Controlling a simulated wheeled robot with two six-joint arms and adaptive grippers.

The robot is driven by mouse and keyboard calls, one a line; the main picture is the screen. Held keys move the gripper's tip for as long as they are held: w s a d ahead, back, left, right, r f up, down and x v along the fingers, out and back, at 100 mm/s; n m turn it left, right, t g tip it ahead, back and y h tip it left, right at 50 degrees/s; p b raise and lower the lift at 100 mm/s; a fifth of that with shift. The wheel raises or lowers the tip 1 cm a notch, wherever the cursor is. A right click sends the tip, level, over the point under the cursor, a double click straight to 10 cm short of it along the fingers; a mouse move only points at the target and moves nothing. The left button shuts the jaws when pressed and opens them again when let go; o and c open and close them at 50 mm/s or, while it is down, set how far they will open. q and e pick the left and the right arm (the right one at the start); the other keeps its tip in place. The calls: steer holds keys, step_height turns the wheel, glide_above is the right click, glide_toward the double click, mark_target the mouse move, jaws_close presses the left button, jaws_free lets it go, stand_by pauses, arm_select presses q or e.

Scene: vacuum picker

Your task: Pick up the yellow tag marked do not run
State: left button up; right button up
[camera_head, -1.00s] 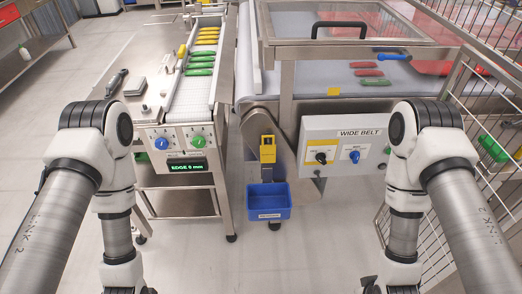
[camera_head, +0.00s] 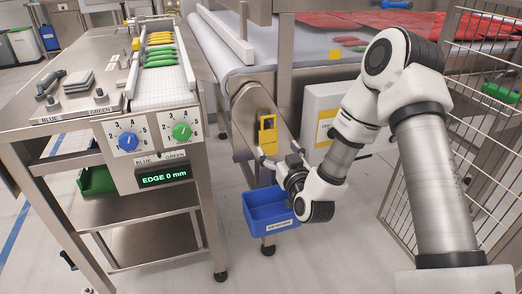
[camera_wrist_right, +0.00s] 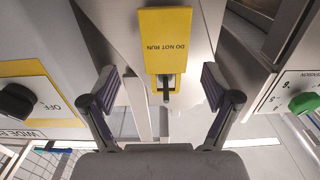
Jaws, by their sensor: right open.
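The yellow tag (camera_head: 267,138) hangs on the metal side of the wide belt machine, above a blue bin. In the right wrist view the tag (camera_wrist_right: 165,40) reads DO NOT RUN, upside down, with a dark hook or peg in the opening at its lower end. My right gripper (camera_head: 272,164) is just in front of the tag's lower part. Its two fingers (camera_wrist_right: 160,90) are spread wide, with nothing between them; the tag lies ahead, roughly centred between them. My left gripper is not clearly seen.
The blue bin (camera_head: 272,228) sits just below my right gripper. A control panel with a yellow OFF plate (camera_wrist_right: 40,90) is close to one side. The knob console (camera_head: 160,133) stands left, and a wire cage (camera_head: 480,120) stands right.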

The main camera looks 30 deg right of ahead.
mark_target(269, 138)
steer(key=x, duration=0.2)
steer(key=b+x, duration=0.1)
steer(key=x, duration=0.3)
steer(key=shift+w+a+r, duration=0.1)
steer(key=shift+a+r, duration=0.05)
steer(key=shift+a, duration=0.25)
steer(key=c, duration=1.1)
arm_select(q)
steer(key=shift+f, duration=0.65)
arm_select(e)
steer(key=shift+r, duration=0.1)
